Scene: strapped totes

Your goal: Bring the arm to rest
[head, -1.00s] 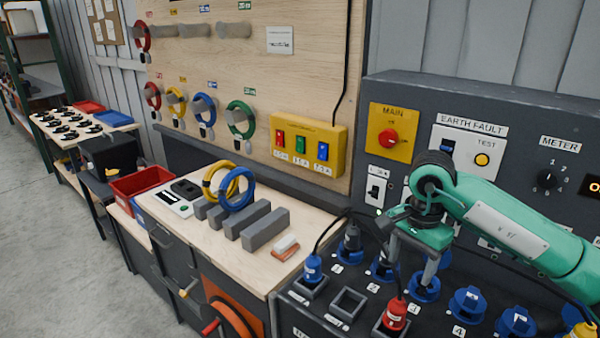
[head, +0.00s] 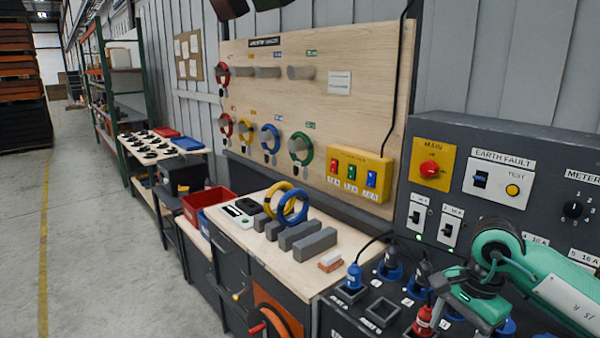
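My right arm, green with a white panel, comes in from the right edge in the head view. Its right gripper (head: 462,300) is over the socket panel (head: 345,321), near the red plug (head: 424,320). The fingers are small and partly cut off by the frame, so I cannot tell whether they are open or shut. My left arm and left gripper are out of view. A blue plug (head: 354,277) stands upright at the left of the panel.
The grey switch panel (head: 455,130) with the red main switch (head: 429,169) rises behind the arm. A workbench (head: 330,279) with grey blocks and yellow and blue cable coils stands to the left. A red bin (head: 207,205) is beyond it. The floor (head: 110,240) is clear.

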